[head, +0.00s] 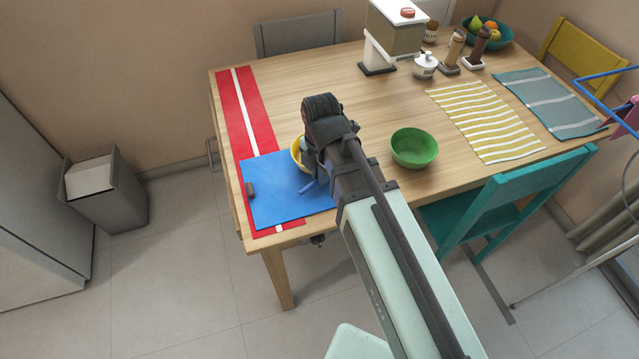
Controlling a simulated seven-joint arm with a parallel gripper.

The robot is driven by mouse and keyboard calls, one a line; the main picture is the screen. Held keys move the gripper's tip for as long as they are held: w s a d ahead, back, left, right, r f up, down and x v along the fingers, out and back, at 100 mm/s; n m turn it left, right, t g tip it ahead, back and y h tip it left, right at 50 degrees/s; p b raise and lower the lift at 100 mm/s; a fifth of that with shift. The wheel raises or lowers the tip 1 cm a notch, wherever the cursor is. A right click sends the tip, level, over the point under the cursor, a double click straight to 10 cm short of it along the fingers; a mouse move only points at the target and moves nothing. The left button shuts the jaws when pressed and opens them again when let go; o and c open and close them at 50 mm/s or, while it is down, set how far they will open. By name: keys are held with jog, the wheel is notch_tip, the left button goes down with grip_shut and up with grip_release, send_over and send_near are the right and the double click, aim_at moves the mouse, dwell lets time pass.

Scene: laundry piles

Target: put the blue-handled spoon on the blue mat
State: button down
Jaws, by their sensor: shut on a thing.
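The blue mat (283,208) lies at the front left corner of the table, partly over a red runner. The blue handle of the blue-handled spoon (308,187) shows just under my gripper (312,175), over the right part of the mat. The rest of the spoon is hidden. My gripper points down and is shut on the spoon; its fingertips are mostly hidden by my arm. I cannot tell whether the spoon touches the mat.
A yellow bowl (297,154) stands at the mat's back edge, partly behind my gripper. A green bowl (414,148) stands right of my arm. The wooden table (290,85) is clear behind my gripper.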

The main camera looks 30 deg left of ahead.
aim_at(320, 194)
jog(key=shift+f, duration=2.9)
jog(key=shift+f, duration=0.1)
jog(key=c, duration=1.4)
grip_release()
jog(key=shift+r, duration=6.15)
